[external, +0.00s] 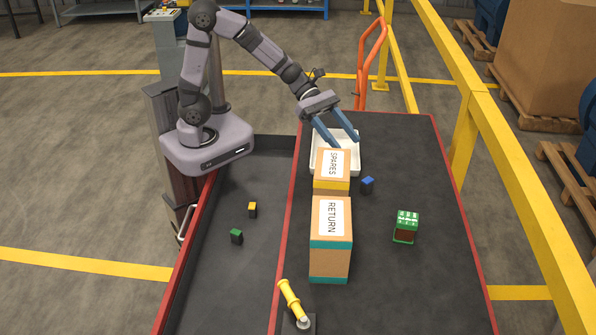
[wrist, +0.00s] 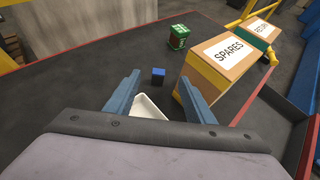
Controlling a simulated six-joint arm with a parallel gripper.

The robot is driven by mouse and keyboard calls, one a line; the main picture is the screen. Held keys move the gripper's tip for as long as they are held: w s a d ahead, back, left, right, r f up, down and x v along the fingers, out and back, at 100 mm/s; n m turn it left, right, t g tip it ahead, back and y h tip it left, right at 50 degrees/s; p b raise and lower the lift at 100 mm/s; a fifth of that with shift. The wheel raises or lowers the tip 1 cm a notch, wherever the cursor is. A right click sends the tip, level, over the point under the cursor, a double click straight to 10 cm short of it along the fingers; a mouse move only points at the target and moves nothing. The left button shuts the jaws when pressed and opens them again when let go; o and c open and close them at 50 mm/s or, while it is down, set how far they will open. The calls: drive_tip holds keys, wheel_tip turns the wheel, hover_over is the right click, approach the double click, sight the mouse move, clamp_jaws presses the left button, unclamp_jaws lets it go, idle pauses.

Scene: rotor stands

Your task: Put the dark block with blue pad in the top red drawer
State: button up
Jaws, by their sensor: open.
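The dark block with a blue pad on top (external: 367,185) stands on the dark table, just right of the SPARES box. In the wrist view the block (wrist: 158,76) shows between my two fingertips, farther off on the table. My gripper (external: 345,141) is open and empty, above the white tray (external: 352,168) and behind the block; its blue fingers (wrist: 160,80) are apart and do not touch the block. I see no red drawer in either view.
The SPARES box (external: 331,185) and the RETURN box (external: 330,255) stand left of the block. A green box (external: 406,226) is at the right. Small blocks with yellow (external: 252,209) and green (external: 236,236) tops lie at the left. A yellow lever (external: 290,299) is in front.

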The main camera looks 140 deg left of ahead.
wheel_tip(320, 180, up, 7)
drive_tip(key=n+h+p, duration=0.3)
drive_tip(key=n+h, duration=0.2)
drive_tip(key=n, duration=2.7)
hover_over(368, 185)
drive_tip(key=s+a, duration=0.2)
drive_tip(key=s, duration=0.2)
drive_tip(key=shift+g, duration=0.3)
wheel_tip(368, 185, down, 14)
drive_tip(key=shift+f+b, duration=0.15)
drive_tip(key=shift+b, duration=0.15)
drive_tip(key=shift+m, duration=0.3)
drive_tip(key=shift+b+x, duration=2.35)
drive_tip(key=shift+x, duration=0.8)
drive_tip(key=shift+w+d+f+b, duration=0.2)
drive_tip(key=shift+w+d+b, duration=0.1)
drive_tip(key=shift+w, duration=0.1)
